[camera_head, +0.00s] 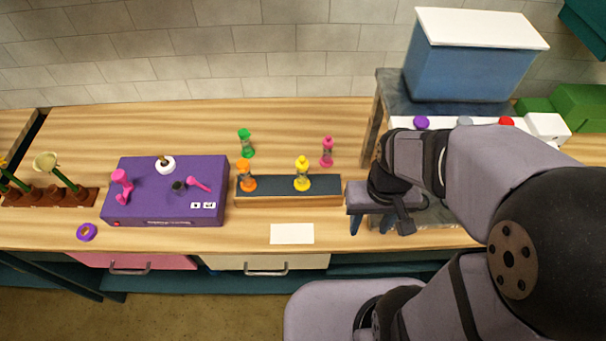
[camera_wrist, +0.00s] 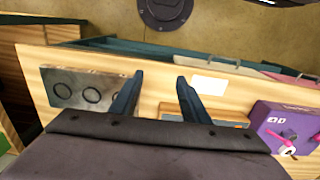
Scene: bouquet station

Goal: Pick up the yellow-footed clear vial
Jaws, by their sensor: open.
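The yellow-footed clear vial (camera_head: 302,175) stands upright on the right half of a dark-topped wooden tray (camera_head: 272,201). It has yellow at top and bottom with a clear middle. An orange-ended vial (camera_head: 246,177) stands on the same tray to its left. My gripper (camera_head: 371,225) is right of the tray, apart from the vial, with jaws open and nothing between them. In the wrist view my gripper (camera_wrist: 159,79) shows its two fingers spread. A strip of the tray (camera_wrist: 245,124) shows there beyond the fingers; the yellow vial is hidden.
A green vial (camera_head: 246,143) and a pink vial (camera_head: 327,152) stand behind the tray. A purple box (camera_head: 150,205) is to its left. A white card (camera_head: 292,234) lies in front. A grey stand (camera_head: 395,95) with a blue bin (camera_head: 465,72) rises at right. A ringed metal plate (camera_wrist: 108,81) shows in the wrist view.

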